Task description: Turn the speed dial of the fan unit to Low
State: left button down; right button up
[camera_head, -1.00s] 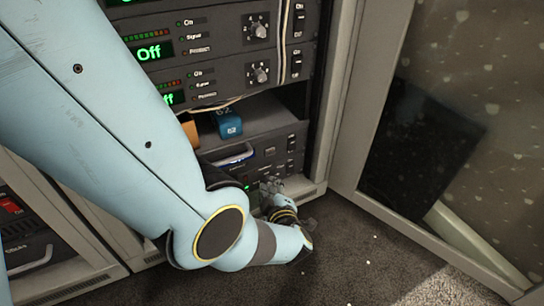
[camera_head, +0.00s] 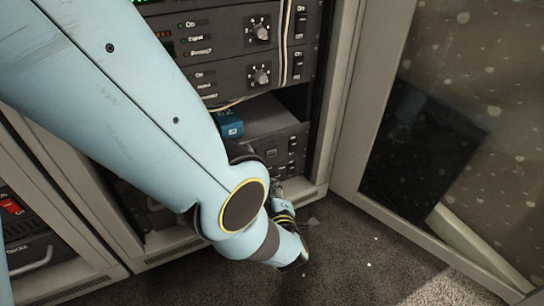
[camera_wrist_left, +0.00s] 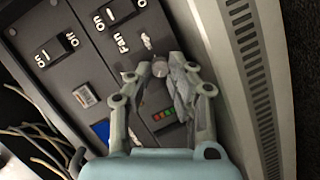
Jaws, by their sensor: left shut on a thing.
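The fan unit (camera_head: 292,150) is the dark panel low in the rack in the head view, partly covered by my left arm. In the left wrist view its panel (camera_wrist_left: 122,42) shows white-marked switches. A small round grey speed dial (camera_wrist_left: 160,68) sits between the fingertips of my left gripper (camera_wrist_left: 161,76), which is shut on it. The dial's pointer and its setting are too small to read. My right gripper is in neither view.
Rack units with other dials (camera_head: 260,76) stand above. A blue box (camera_head: 229,124) sits on the shelf over the fan unit. A pale slotted frame (camera_wrist_left: 245,60) runs close beside the gripper. The open cabinet door (camera_head: 440,130) stands at the right, with carpet (camera_head: 345,255) below.

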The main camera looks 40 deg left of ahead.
pick_arm(q)
jog(key=shift+s+a, duration=0.1)
jog(key=shift+s, duration=0.05)
jog(key=c, duration=1.2)
grip_release()
jog(key=shift+s+d, duration=0.4)
jog(key=shift+d, duration=0.2)
jog(key=v, duration=0.6)
jog(key=shift+r, duration=0.1)
